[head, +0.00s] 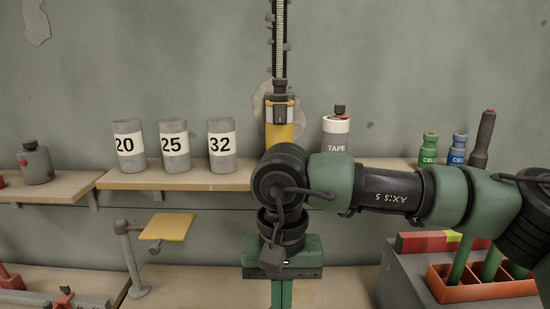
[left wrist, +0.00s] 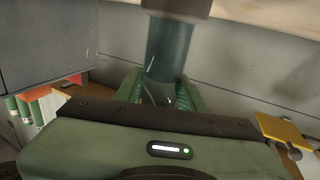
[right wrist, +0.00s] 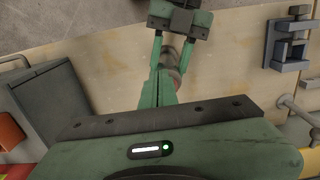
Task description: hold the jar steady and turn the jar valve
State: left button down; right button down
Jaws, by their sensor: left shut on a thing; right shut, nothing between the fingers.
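The jar (left wrist: 168,55) is a teal see-through cylinder with a brownish-grey end in the left wrist view. My left gripper (left wrist: 160,84) is shut on it, one green finger on each side. In the right wrist view a greyish-brown part (right wrist: 174,58), probably of the jar, shows just beyond my right fingertips. My right gripper (right wrist: 162,76) is shut and empty close to it; I cannot tell whether they touch. I cannot make out the valve.
A yellow plate on a stand (head: 166,227) is at left. A grey box (head: 398,270) and an orange rack (head: 500,290) are at right.

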notch_tip(320, 180, up, 3)
jog(key=shift+f, duration=0.2)
pick_arm(q)
jog(key=c, duration=0.8)
grip_release()
jog(key=shift+o, duration=0.2)
